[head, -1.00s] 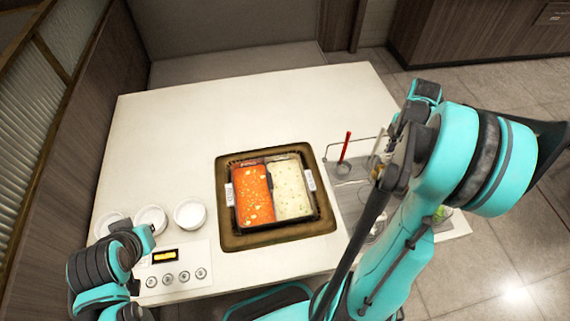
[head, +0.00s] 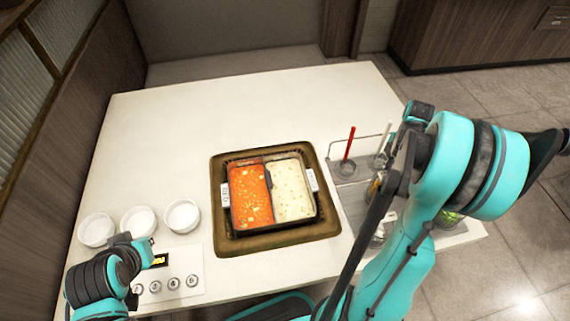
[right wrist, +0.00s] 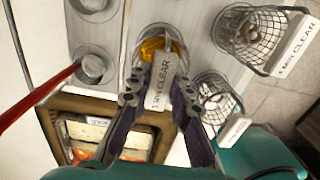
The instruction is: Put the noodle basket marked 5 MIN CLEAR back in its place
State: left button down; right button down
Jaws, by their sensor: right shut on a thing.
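My right gripper (right wrist: 157,98) is shut on the white handle tag (right wrist: 164,80) of a noodle basket, in the right wrist view. The tag's writing runs sideways and seems to read 5 MIN CLEAR, though its number is small. The basket (right wrist: 146,48) holds yellow-orange contents and is partly hidden by the tag and fingers. I cannot tell whether it sits in a well or hangs above one. In the head view my right arm mostly covers the basket. My left gripper (head: 145,250) is at the table's front left, away from the baskets; its fingers are not clear.
Two other wire baskets (right wrist: 246,32) (right wrist: 214,100) with white tags stand to the right in the right wrist view. A red handle (head: 349,143) stands upright near the rack. A two-part soup pot (head: 231,207) is mid-table; white bowls (head: 138,221) stand left. The table's back is clear.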

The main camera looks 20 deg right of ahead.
jog(key=shift+f, duration=0.4)
jog(key=shift+f+b, duration=0.35)
jog(key=shift+b, duration=0.05)
dwell(0.4)
jog(key=c, duration=0.5)
grip_release()
jog(key=shift+r+p, duration=4.25)
jog(key=shift+r, duration=1.35)
jog(key=shift+f, duration=0.1)
